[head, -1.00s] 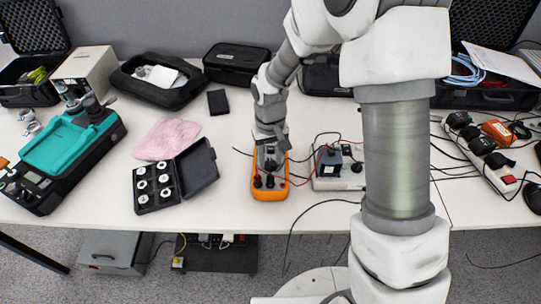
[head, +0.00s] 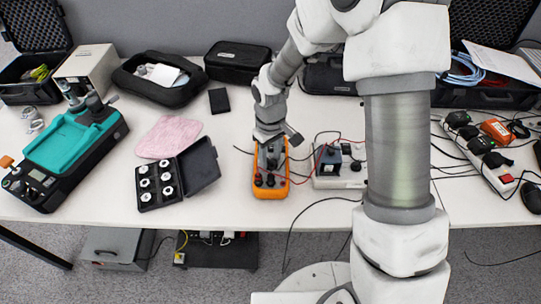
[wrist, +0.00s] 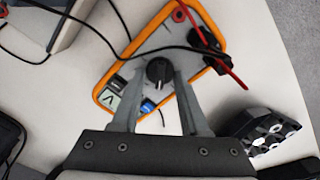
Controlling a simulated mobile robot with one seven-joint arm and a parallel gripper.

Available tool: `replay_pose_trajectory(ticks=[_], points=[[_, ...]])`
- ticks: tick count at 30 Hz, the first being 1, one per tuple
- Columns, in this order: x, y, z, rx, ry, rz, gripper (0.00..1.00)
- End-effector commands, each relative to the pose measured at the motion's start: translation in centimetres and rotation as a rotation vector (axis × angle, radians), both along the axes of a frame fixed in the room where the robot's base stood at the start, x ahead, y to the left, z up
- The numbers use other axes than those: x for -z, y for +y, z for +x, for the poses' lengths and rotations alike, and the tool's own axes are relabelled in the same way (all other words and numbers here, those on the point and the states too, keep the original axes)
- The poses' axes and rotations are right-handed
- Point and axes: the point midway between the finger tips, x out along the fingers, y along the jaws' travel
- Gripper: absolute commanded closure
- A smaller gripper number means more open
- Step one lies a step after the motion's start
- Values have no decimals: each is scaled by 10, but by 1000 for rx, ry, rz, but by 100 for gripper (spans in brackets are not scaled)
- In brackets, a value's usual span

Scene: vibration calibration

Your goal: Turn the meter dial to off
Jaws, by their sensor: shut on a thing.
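The meter is an orange-rimmed multimeter (head: 270,190) lying on the white table in the head view, partly hidden under my gripper (head: 270,146). In the wrist view the meter (wrist: 219,36) lies tilted, with its small display (wrist: 110,100) at the lower left. Its round black dial (wrist: 158,70) is between the tips of my gripper (wrist: 160,80), one grey finger on each side. My gripper is shut on the dial. The dial's printed markings are too small to read, so its setting cannot be told. Black and red leads cross the meter's face.
A grey device box (head: 328,160) with wires stands right of the meter. An open black case of weights (head: 158,187) is to the left, also seen in the wrist view (wrist: 265,133). A pink cloth (head: 168,137) lies behind it. The table's front edge is close.

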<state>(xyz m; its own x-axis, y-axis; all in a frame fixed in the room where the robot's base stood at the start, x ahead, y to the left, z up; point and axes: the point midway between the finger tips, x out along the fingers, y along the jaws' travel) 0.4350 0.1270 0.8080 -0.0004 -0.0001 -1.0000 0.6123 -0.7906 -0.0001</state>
Motion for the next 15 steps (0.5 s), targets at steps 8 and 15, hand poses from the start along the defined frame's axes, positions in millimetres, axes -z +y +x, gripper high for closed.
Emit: replay_pose_trajectory(ticks=[8, 15], points=[[0, 0, 1, 1, -2, 0, 41], [0, 0, 0, 1, -1, 1, 26]])
